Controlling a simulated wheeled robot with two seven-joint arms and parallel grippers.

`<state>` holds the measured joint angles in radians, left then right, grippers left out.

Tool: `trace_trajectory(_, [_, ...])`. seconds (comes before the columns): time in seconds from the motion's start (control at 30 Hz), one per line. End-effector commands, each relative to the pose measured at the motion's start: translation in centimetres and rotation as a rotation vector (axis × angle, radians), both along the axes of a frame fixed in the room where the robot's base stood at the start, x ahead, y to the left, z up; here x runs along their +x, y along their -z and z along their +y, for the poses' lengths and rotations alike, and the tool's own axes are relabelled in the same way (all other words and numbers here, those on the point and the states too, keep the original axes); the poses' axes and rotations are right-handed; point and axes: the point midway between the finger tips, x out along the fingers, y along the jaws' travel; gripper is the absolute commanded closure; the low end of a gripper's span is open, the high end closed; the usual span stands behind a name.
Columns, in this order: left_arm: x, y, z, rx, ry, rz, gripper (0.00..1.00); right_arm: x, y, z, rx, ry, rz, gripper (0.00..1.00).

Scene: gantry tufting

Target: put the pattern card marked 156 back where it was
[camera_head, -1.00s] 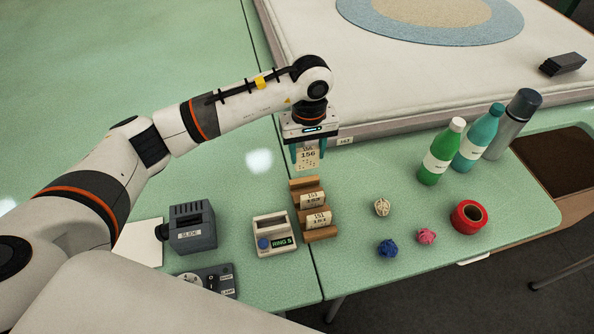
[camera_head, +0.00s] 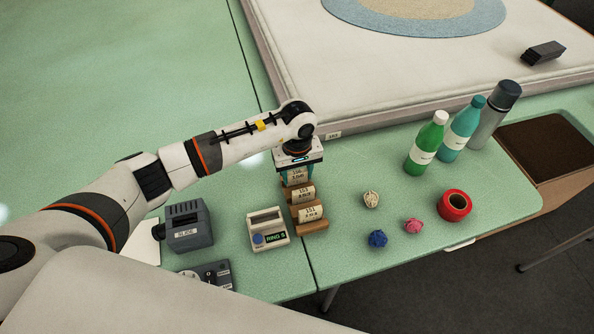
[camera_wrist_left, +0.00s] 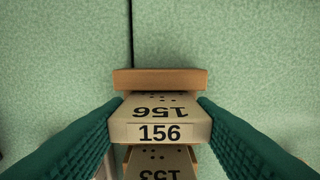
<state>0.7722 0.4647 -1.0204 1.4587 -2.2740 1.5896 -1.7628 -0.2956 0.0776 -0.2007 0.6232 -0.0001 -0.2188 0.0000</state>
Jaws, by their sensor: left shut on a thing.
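The cream pattern card marked 156 (camera_head: 296,175) is held between the teal fingers of my left gripper (camera_head: 295,179), at the far end of the wooden card rack (camera_head: 312,229). In the left wrist view the card (camera_wrist_left: 160,133) sits between both fingers (camera_wrist_left: 160,112), with the rack's wooden end bar (camera_wrist_left: 160,80) just beyond it. Its lower edge is hidden, so I cannot tell whether it rests in the slot. Card 153 (camera_head: 303,193) and card 151 (camera_head: 311,213) stand in the rack nearer to me. My right gripper does not show.
Yarn balls (camera_head: 378,239), red tape (camera_head: 454,205) and bottles (camera_head: 426,145) are to the right. The padded frame (camera_head: 365,118) lies behind.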

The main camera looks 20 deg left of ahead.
Motion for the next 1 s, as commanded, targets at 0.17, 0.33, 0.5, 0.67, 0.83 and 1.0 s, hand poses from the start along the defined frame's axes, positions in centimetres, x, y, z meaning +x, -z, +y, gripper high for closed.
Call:
trace_trajectory(0.17, [0.0,0.3,0.0,0.001,0.0,-0.001,0.45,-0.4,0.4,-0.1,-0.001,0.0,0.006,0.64])
trace_trajectory(0.33, [0.0,0.2,0.0,0.0,-0.001,0.0,0.28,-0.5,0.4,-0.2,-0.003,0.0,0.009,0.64])
trace_trajectory(0.5, [0.0,0.2,0.0,0.0,0.0,0.0,0.28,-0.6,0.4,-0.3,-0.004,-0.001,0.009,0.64])
trace_trajectory(0.67, [0.1,-0.4,0.0,0.0,0.0,-0.001,0.28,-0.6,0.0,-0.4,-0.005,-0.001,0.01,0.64])
trace_trajectory(0.83, [0.2,-3.2,0.0,0.001,0.002,-0.007,0.28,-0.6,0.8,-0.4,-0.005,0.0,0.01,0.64])
trace_trajectory(1.0, [0.2,-7.0,0.0,-0.001,0.001,-0.006,0.28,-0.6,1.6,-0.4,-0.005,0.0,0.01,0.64])
